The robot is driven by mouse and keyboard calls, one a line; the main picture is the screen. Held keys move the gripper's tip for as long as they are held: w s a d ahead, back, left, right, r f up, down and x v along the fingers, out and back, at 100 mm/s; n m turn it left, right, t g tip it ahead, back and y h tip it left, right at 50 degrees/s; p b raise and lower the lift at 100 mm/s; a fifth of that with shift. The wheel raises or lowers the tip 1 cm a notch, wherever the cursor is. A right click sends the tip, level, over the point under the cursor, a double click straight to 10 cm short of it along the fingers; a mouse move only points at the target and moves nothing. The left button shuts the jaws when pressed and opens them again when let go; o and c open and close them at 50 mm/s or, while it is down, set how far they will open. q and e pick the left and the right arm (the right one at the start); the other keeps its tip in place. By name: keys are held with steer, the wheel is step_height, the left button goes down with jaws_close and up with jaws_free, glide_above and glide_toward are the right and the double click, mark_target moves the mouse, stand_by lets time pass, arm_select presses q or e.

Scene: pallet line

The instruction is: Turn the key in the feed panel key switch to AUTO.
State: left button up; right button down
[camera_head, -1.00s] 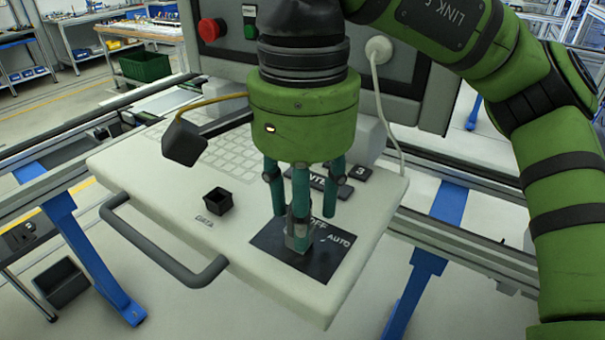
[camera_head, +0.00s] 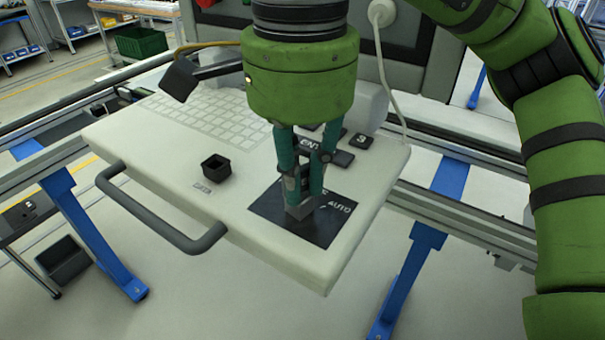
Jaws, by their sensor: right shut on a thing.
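The feed panel (camera_head: 150,160) is a pale console with a keyboard and a grey front handle. Its key switch plate (camera_head: 275,215) is a dark square near the right front corner, with AUTO printed at its right side. My right gripper (camera_head: 300,198) points down over this plate, its teal fingers shut on the key (camera_head: 299,208). Only a grey part of the key shows low between the fingers. The fingers hide most of the switch and the OFF label, so I cannot tell the key's exact angle. My left gripper is not in view.
A small black square socket (camera_head: 215,168) stands on the panel left of the plate. Dark keys (camera_head: 340,157) lie just behind my gripper. A white cable (camera_head: 383,80) hangs behind. The panel's front right corner is clear.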

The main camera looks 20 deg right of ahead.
steer(key=m, duration=0.4)
steer(key=shift+a+f+b, duration=0.1)
steer(key=shift+b, duration=0.3)
steer(key=c, duration=1.2)
jaws_free()
steer(key=shift+s, duration=0.1)
steer(key=shift+o, duration=0.2)
steer(key=o, duration=0.5)
steer(key=shift+r, duration=0.2)
steer(key=shift+r+p, duration=1.2)
steer(key=shift+r, duration=0.05)
steer(key=shift+r+p, duration=2.1)
steer(key=shift+r, duration=0.05)
